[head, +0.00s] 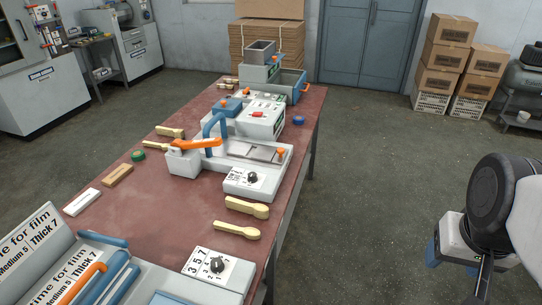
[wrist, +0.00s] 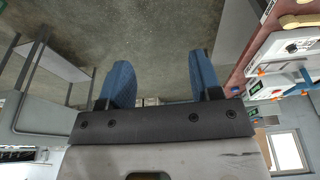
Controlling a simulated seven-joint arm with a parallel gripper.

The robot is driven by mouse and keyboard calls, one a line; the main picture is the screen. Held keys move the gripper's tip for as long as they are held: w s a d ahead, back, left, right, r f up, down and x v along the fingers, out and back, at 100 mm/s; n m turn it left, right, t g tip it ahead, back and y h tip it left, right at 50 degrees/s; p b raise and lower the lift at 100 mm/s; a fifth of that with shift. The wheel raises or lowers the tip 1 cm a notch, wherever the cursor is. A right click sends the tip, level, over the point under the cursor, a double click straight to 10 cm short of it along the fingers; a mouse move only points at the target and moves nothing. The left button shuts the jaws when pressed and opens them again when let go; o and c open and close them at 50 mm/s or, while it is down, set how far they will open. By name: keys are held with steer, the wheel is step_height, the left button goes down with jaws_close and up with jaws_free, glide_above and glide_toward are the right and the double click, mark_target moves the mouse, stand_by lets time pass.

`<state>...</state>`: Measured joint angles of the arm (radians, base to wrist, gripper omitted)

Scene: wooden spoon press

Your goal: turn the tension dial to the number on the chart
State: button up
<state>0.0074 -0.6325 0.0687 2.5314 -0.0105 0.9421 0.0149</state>
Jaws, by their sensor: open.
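Two black dials on white number plates show in the head view; I cannot tell which is the tension dial. The near dial (head: 218,265) is at the front of the table, with 3, 5 and 7 readable beside it. The other dial (head: 252,177) is on the white and blue machine (head: 183,163) mid-table; its numbers are too small to read. Chart boards (head: 40,232) at the lower left read "Medium 5" and "Thick 7", partly cut off. My gripper (wrist: 162,85) is open and empty, with blue fingers apart, off the table's right side. A dial (wrist: 292,46) also shows in the wrist view.
The red-brown table (head: 120,210) holds wooden spoons (head: 247,207), an orange-handled lever (head: 197,144) and more machines (head: 262,118). Boxes (head: 450,55) stand by the back wall.

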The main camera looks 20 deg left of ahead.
steer(key=w+a+r+n, duration=0.1)
steer(key=w+a+n, duration=0.3)
steer(key=w, duration=0.3)
steer(key=w+a+r+n, duration=0.1)
steer(key=w+a+n, duration=0.35)
steer(key=w, duration=0.35)
steer(key=n+g, duration=0.2)
steer(key=n, duration=2)
glide_above(253, 174)
steer(key=shift+y, duration=0.3)
steer(key=f, duration=1.9)
steer(key=shift+d+f, duration=0.15)
steer(key=shift+d, duration=0.15)
steer(key=shift+a+f, duration=0.25)
steer(key=shift+a, duration=0.05)
steer(key=shift+f, duration=0.15)
steer(key=shift+a+f, duration=0.1)
steer(key=shift+f, duration=3.65)
